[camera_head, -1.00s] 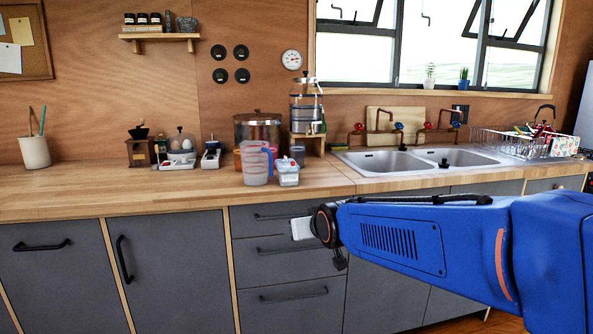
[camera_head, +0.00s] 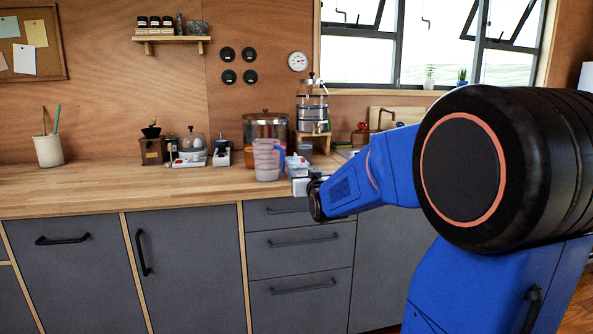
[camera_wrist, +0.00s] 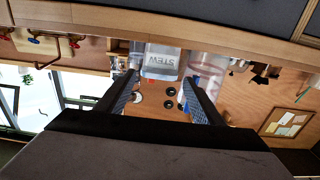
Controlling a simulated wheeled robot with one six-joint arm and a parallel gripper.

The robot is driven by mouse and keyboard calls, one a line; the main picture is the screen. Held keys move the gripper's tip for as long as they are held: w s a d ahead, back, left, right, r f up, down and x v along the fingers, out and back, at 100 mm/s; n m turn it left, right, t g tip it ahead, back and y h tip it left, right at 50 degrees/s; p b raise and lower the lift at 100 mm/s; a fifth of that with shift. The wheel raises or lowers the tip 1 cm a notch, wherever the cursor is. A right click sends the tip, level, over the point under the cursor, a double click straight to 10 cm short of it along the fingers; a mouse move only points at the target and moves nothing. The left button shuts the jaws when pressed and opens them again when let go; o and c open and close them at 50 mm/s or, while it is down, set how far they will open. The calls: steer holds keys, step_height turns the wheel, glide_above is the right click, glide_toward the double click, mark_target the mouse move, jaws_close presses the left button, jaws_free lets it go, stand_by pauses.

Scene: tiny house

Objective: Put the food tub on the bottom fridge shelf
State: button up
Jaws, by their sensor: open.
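The food tub (camera_head: 298,166) is a small clear container with a pale lid on the wooden counter, just right of the measuring jug. In the wrist view, which is upside down, the tub (camera_wrist: 161,62) shows its STEW label ahead of the jaws, roughly between the fingertips. My gripper (camera_wrist: 162,82) is open, with nothing held between its fingers. In the head view my gripper (camera_head: 301,186) is at the counter's front edge, close in front of the tub. Whether the fingers touch the tub cannot be told. The fridge shelf is not in view.
The measuring jug (camera_head: 267,160) stands close beside the tub; it also shows in the wrist view (camera_wrist: 208,68). A large pot (camera_head: 265,126) and a water filter on a stand (camera_head: 312,112) are behind.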

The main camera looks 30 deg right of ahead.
mark_target(297, 163)
steer(key=x, duration=1.2)
steer(key=c, duration=1.2)
